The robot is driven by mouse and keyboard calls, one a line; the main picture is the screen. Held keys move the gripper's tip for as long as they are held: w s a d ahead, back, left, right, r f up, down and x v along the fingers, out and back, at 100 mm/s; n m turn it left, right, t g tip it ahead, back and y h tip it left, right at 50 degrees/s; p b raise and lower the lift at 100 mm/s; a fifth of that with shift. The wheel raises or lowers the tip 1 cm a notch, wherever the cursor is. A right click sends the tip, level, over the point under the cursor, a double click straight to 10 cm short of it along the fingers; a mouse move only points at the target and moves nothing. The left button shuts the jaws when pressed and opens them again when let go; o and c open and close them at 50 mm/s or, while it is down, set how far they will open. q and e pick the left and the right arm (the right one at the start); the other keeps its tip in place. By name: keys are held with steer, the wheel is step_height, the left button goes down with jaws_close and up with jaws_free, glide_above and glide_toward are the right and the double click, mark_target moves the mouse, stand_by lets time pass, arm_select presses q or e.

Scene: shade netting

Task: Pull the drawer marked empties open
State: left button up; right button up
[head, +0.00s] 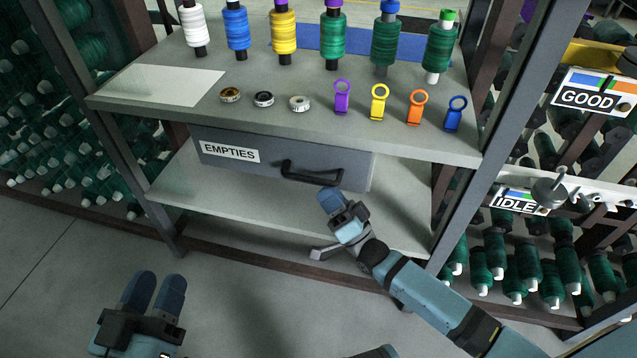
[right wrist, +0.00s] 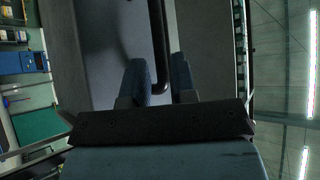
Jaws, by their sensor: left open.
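The grey drawer (head: 265,165) with the white EMPTIES label (head: 230,151) hangs under the worktop. Its front sits under the worktop edge and looks closed. Its black bar handle (head: 311,175) is on the right half of the front. My right gripper (head: 330,196) is at the right end of this handle, its fingers pointing at the drawer. In the right wrist view the handle (right wrist: 160,45) reaches down to the gap between the two open fingers (right wrist: 160,82); contact cannot be told. My left gripper (head: 153,292) is open and empty, low at the left, away from the drawer.
The worktop (head: 210,118) carries several thread spools, three small round parts and several coloured clips. A lower shelf (head: 205,205) lies under the drawer. Metal posts (head: 495,150) flank it. Racks of green spools stand on both sides. The floor in front is clear.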

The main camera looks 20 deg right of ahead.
mark_target(318, 179)
steer(key=shift+x, duration=1.95)
arm_select(q)
steer(key=shift+f, duration=0.55)
arm_select(e)
jaws_close()
arm_select(q)
steer(key=shift+w+r, duration=0.1)
